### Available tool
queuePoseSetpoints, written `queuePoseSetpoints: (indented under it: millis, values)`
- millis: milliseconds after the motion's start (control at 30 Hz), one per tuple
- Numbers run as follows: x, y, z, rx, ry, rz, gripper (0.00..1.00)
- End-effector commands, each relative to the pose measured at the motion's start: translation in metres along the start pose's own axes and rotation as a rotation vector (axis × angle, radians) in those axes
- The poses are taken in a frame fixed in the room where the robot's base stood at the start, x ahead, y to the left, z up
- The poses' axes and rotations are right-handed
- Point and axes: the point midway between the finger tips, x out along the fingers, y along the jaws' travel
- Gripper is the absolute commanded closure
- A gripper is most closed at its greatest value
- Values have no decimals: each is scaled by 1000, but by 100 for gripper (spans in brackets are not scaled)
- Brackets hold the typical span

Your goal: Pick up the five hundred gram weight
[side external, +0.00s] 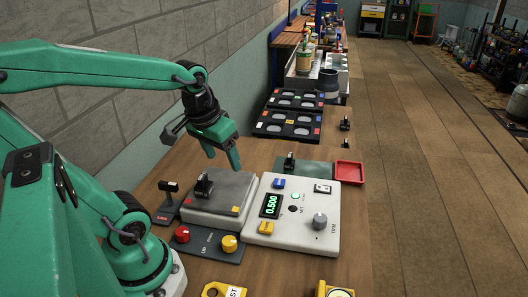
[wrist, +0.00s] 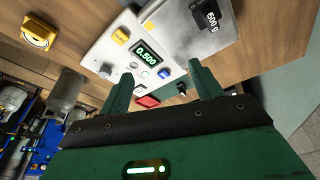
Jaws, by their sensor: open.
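The five hundred gram weight (side external: 203,186) is a small black piece standing on the grey plate of the scale (side external: 232,190). In the wrist view the weight (wrist: 209,19) shows at the upper right, with a "500 g" label, on the pale scale plate (wrist: 176,37). My green gripper (side external: 222,159) is open and empty, above and behind the weight in the side view. In the wrist view the gripper (wrist: 160,78) has its two fingers spread, with the weight above the right finger and not between them. The scale's display (side external: 271,205) reads 0.500.
Another black weight (side external: 289,161) stands on a green mat beside a red tray (side external: 349,172). A white control panel (side external: 304,236) and a button box (side external: 208,243) adjoin the scale. A small black stand (side external: 168,190) is left of it. Black racks (side external: 288,124) lie behind.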

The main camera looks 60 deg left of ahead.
Motion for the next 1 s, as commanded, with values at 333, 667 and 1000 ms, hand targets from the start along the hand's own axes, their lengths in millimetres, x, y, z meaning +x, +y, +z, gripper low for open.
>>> queuePoseSetpoints:
  millis: [333,667,1000]
  values:
    - [41,-68,0,-337,-208,-70,35]
    - [54,-91,6,-451,-273,-85,35]
    - [68,-91,10,-449,-276,-84,35]
